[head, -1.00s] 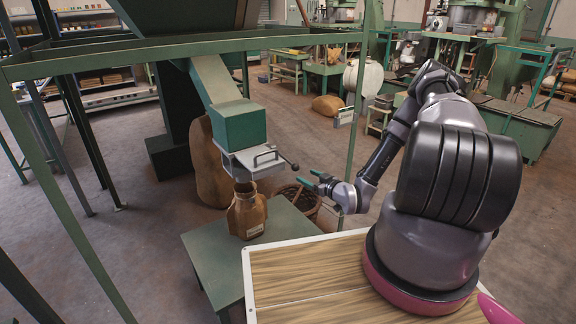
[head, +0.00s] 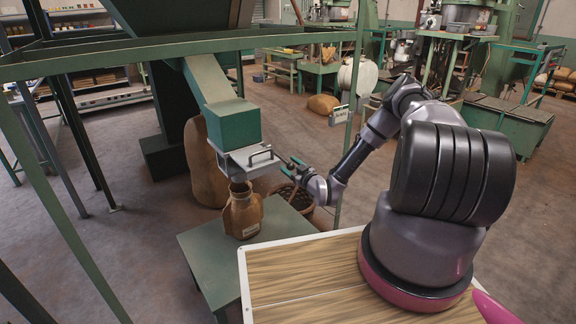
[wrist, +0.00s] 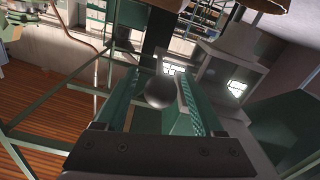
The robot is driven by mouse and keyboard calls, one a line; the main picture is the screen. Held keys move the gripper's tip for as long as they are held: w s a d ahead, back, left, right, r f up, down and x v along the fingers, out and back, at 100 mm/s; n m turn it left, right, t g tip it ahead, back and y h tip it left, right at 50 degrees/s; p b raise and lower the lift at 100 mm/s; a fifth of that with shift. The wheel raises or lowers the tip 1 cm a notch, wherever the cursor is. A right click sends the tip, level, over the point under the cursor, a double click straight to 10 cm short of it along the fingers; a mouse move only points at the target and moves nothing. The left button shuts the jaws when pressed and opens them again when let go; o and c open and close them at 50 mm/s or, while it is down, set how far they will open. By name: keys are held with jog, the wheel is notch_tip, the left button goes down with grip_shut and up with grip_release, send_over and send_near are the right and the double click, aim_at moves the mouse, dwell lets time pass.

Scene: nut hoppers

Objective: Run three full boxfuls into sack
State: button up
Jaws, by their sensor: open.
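The open brown sack (head: 243,212) stands upright on a green table (head: 208,262), its mouth just below the outlet. The green measuring box (head: 233,124) sits at the foot of the sloping chute (head: 207,80). A pale metal slide plate with a bar handle (head: 261,156) sticks out below the box. My gripper (head: 292,167) is beside the plate's right side, at the lever end. In the wrist view, a dark round knob (wrist: 160,92) lies between my two green open fingers, with a gap visible. Whether a finger touches it cannot be told. The sack's contents are hidden.
Green frame posts and a rail (head: 180,58) surround the hopper. A large brown sack (head: 205,165) stands behind the table and a wicker basket (head: 299,198) to its right. A slatted wooden top (head: 310,268) lies in front. Floor at left is open.

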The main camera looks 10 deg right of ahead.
jog(key=shift+w+a, duration=0.1)
jog(key=shift+w, duration=0.1)
jog(key=shift+c, duration=0.3)
grip_shut()
dwell(1.1)
